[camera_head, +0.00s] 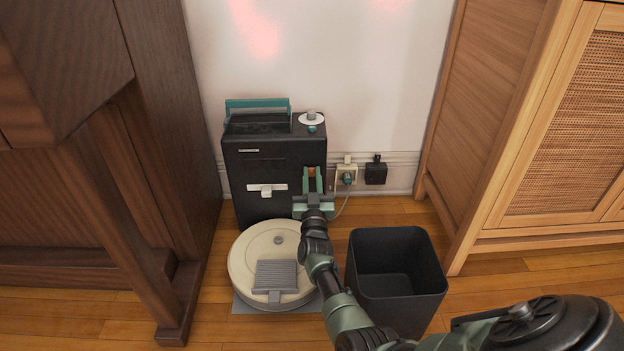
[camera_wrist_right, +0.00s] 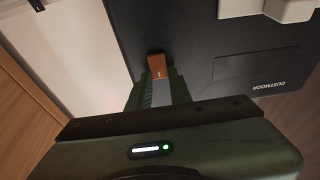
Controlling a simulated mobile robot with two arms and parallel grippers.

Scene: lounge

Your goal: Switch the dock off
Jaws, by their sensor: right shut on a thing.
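The dock (camera_head: 255,160) is a tall black box with a teal handle, standing against the wall; its dark front also fills the top of the right wrist view (camera_wrist_right: 215,40). An orange switch (camera_wrist_right: 157,64) sits on the dock's front, and its edge shows in the head view (camera_head: 311,171). My right gripper (camera_head: 312,182) is at the dock's right front, its fingers closed on either side of the orange switch in the wrist view (camera_wrist_right: 158,80). The switch's position is hard to tell. My left gripper is out of view.
A round cream robot vacuum (camera_head: 255,243) sits on the floor before the dock. A black open bin (camera_head: 425,290) stands right of my right arm. Wall sockets with a plug (camera_head: 347,178) are right of the dock. Wooden cabinets (camera_head: 170,110) flank both sides.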

